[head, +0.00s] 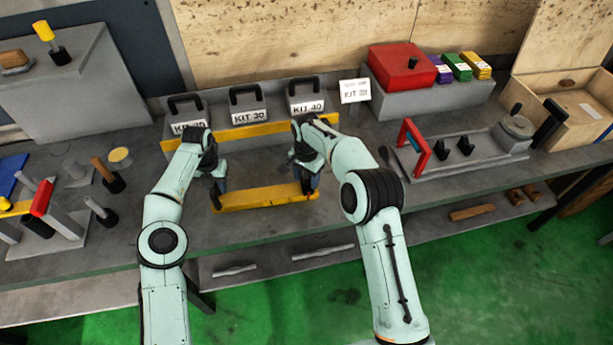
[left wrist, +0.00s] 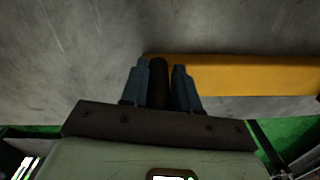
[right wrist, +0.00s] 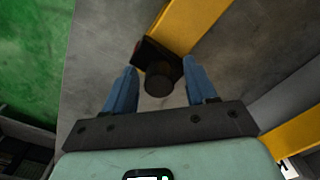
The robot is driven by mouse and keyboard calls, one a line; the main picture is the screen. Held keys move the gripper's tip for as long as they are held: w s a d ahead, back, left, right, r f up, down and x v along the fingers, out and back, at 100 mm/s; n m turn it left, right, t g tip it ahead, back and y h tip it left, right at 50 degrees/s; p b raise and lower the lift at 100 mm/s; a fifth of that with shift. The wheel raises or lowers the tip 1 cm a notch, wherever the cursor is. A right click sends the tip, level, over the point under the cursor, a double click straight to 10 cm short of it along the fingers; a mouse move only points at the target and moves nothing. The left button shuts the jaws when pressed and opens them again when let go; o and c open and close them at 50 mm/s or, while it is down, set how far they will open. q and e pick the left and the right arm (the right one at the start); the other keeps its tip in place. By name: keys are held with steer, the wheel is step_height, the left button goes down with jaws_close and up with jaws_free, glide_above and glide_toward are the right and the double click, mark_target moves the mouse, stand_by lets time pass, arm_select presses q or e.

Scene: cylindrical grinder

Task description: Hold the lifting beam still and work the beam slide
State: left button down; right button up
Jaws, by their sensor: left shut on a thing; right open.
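The yellow lifting beam (head: 262,197) lies along the front of the bench; it also shows in the left wrist view (left wrist: 250,75) and the right wrist view (right wrist: 190,22). My left gripper (head: 216,188) is shut on a dark upright grip (left wrist: 158,85) at the beam's left end. The beam slide, a dark block with a round black knob (right wrist: 158,78), sits at the beam's right end. My right gripper (head: 307,186) is open, with one finger on each side of the knob and gaps showing. The slide is mostly hidden in the head view.
Three grey kit weights with black handles, one marked KIT 30 (head: 249,108), stand behind the beam by a yellow strip. A red box (head: 402,68) stands at back right. A tray with a red frame (head: 414,150) is on the right. Grey bench lies bare around the beam.

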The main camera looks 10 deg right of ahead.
jaws_close()
arm_select(q)
steer(key=shift+d, duration=0.1)
arm_select(e)
steer(key=a, duration=1.2)
steer(key=shift+w+a, duration=0.1)
steer(key=shift+w, duration=0.2)
arm_select(q)
steer(key=shift+d, duration=0.1)
arm_select(e)
steer(key=shift+a, duration=0.25)
jaws_free()
steer(key=shift+d, duration=0.1)
arm_select(q)
steer(key=shift+a, duration=0.25)
arm_select(e)
step_height(320, 180, up, 12)
